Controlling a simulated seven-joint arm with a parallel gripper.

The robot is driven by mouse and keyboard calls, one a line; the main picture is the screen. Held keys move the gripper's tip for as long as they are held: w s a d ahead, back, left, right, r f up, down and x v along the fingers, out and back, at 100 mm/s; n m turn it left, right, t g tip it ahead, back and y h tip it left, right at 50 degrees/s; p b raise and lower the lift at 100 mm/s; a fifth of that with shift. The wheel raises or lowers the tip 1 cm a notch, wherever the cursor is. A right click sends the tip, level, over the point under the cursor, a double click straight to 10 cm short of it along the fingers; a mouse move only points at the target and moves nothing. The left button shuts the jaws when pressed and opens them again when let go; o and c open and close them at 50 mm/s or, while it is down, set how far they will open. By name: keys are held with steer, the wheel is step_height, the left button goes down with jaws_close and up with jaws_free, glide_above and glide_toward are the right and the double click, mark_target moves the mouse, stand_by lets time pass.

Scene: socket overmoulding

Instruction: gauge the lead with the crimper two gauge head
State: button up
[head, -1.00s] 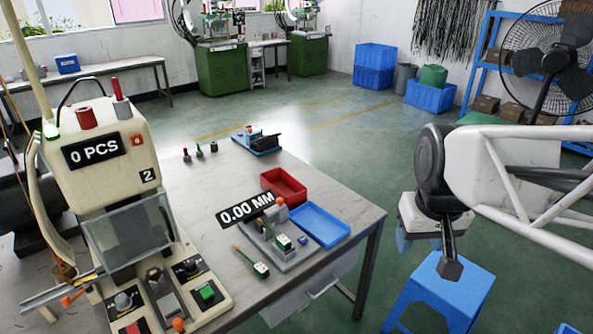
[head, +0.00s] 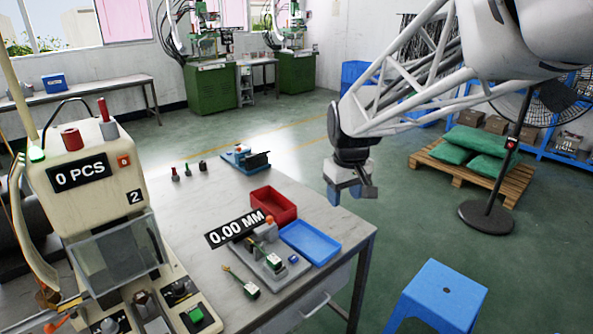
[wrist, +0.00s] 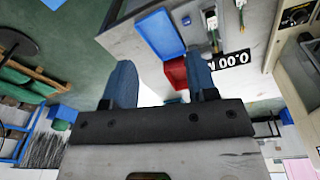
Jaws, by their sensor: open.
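The gauge (head: 262,250), a small grey fixture with a "0.00 MM" display (head: 236,229), stands on the metal bench. A lead (head: 248,288) with a green-and-white end lies on the bench left of it. Another green piece (head: 273,261) sits at the gauge's base. The cream crimper marked 2 (head: 95,195) stands at the left, showing "0 PCS". My gripper (head: 349,192) is open and empty, off the bench's right edge and above the floor. Its two blue fingers (wrist: 162,75) are apart in the wrist view, with nothing between them in hold. The gauge shows there beyond the right finger.
A blue fixture (head: 238,157) and several small upright tools (head: 189,169) stand at the bench's back. A blue stool (head: 440,288) and a fan (head: 488,214) stand on the floor at right.

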steer(key=w+a+f+n, duration=0.3)
steer(key=w+a+f, duration=0.4)
steer(key=w+a, duration=0.45)
steer(key=n+g, duration=0.1)
steer(key=n, duration=0.2)
glide_above(269, 217)
step_height(269, 217, down, 11)
steer(key=shift+d+f, duration=0.15)
steer(key=shift+w+f, duration=0.1)
steer(key=shift+f, duration=0.05)
steer(key=shift+f, duration=3.85)
steer(key=shift+c, duration=0.4)
jaws_close()
